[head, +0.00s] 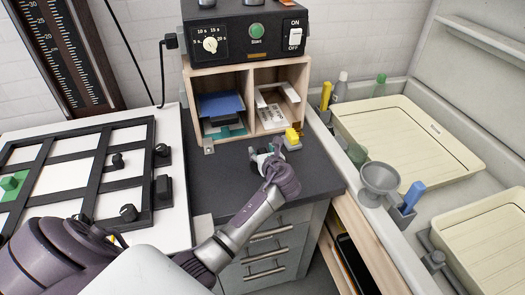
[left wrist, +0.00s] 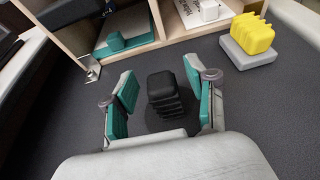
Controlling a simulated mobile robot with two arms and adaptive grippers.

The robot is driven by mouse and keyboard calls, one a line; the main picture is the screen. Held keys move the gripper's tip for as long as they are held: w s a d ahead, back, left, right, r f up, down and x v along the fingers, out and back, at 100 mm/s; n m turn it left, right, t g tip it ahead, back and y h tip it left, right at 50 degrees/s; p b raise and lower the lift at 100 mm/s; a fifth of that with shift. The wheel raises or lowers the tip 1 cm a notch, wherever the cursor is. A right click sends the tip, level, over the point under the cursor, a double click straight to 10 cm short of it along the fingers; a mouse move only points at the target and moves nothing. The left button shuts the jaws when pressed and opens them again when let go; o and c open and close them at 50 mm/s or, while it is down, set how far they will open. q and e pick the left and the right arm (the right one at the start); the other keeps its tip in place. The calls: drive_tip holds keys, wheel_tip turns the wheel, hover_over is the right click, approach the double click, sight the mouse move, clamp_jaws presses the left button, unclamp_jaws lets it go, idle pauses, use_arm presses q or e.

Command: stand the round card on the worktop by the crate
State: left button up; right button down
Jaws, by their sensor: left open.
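A dark round card (left wrist: 158,122) shows in the left wrist view, low over or on the grey worktop (left wrist: 60,118); I cannot tell whether it touches. A black ribbed block (left wrist: 163,92) is on it. My left gripper (left wrist: 160,88) is open, with its teal finger pads on either side of the block and gaps visible. In the head view my left gripper (head: 265,158) is over the worktop (head: 225,180) and hides most of the card. The wooden two-compartment crate (head: 249,95) stands just behind. My right gripper is not in view.
A yellow ribbed block (head: 291,136) on a grey base stands right of the gripper. The crate holds blue and teal items (head: 222,108) and white ones (head: 272,117). A timer box (head: 248,40) sits above. The worktop left of the gripper is clear.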

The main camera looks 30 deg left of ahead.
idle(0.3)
use_arm(q)
drive_tip(key=shift+p+v, duration=1.4)
drive_tip(key=shift+v, duration=0.05)
drive_tip(key=shift+p+v, duration=2.15)
drive_tip(key=shift+v, duration=0.4)
drive_tip(key=v, duration=1.2)
drive_tip(key=shift+a+r, duration=0.1)
